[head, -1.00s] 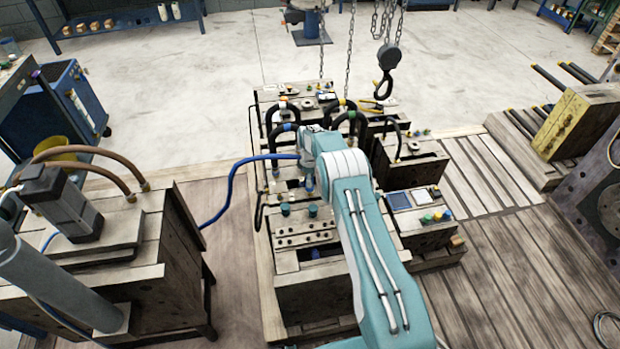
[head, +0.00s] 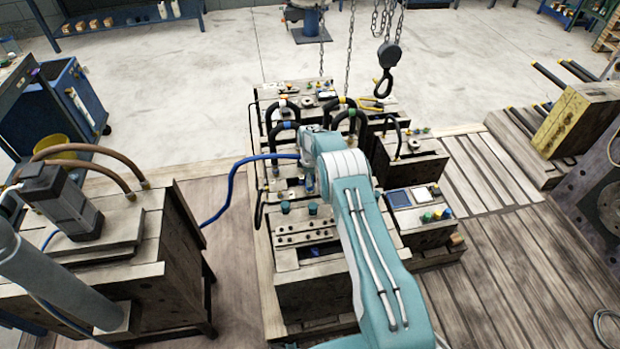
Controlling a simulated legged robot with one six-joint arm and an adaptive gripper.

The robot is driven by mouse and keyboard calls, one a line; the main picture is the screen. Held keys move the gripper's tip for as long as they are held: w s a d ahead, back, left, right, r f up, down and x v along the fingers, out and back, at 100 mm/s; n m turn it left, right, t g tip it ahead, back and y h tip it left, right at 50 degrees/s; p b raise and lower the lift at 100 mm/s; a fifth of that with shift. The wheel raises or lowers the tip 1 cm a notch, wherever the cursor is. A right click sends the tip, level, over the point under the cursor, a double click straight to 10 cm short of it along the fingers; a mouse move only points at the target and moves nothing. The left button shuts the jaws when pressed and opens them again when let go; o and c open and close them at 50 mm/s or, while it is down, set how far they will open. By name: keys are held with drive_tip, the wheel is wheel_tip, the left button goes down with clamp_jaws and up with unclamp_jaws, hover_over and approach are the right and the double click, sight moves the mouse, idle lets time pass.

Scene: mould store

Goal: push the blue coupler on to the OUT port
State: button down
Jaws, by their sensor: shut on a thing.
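My gripper (head: 309,180) points down over the wooden-looking mould block in the middle, at the far end of my teal arm. It is small and partly covered by my own wrist. A blue hose (head: 233,185) rises from the floor on the left and bends right to my wrist. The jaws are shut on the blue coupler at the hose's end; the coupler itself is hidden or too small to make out. The mould block (head: 300,262) carries rows of small fittings on top. I cannot read any OUT label, nor tell whether the coupler touches a port.
Black looped hoses (head: 283,112) stand just behind my gripper. A crane hook (head: 387,70) hangs on chains at the back. A bench with a dark motor unit (head: 62,200) stands left. A control box (head: 420,215) sits right.

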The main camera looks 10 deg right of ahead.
drive_tip(key=shift+f, duration=0.3)
idle(0.4)
drive_tip(key=shift+c, duration=1.5)
unclamp_jaws()
wheel_tip(320, 180, up, 12)
drive_tip(key=shift+f, duration=0.1)
